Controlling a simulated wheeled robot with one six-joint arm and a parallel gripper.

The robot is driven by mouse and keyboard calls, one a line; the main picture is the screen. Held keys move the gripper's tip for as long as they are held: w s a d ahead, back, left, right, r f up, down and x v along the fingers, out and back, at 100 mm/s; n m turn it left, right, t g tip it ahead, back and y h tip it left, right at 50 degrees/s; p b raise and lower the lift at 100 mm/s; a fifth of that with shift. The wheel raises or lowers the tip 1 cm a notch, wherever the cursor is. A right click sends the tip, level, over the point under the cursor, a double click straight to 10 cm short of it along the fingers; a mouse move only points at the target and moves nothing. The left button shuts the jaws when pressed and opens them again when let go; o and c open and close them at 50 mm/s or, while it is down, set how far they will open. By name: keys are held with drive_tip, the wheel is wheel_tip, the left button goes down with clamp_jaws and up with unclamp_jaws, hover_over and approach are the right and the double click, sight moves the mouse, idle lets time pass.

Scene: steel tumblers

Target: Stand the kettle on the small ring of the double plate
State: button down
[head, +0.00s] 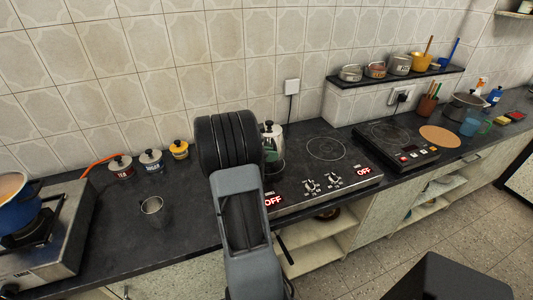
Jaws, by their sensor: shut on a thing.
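The kettle (276,155) is pale and shiny with a dark knob on its lid. It shows just right of my arm's dark ribbed joint, which hides its left part. It appears upright, over or on the left part of the double plate (345,183); I cannot tell whether its base touches. The plate's right ring (326,149) is bare. The left ring is hidden behind the kettle and my arm, so I cannot compare ring sizes. Two red OFF displays and several knobs line the plate's front. My gripper's fingers are hidden behind my arm.
A steel mug (153,210) stands on the counter at left, before three lidded pots (151,161). A gas stove (55,235) with a blue pot (15,203) is far left. A black hob (396,145) stands right of the double plate. A shelf (400,78) holds small pots.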

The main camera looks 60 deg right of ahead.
drive_tip(key=shift+w+a+r, duration=0.1)
idle(0.3)
drive_tip(key=shift+t, duration=0.3)
drive_tip(key=shift+f+b, duration=1.55)
drive_tip(key=shift+f, duration=0.75)
drive_tip(key=shift+f+b, duration=0.4)
drive_tip(key=shift+f, duration=0.35)
drive_tip(key=c, duration=1.1)
unclamp_jaws()
drive_tip(key=shift+a, duration=0.15)
drive_tip(key=v, duration=1.3)
drive_tip(key=shift+w+a, duration=0.2)
drive_tip(key=shift+a, duration=0.15)
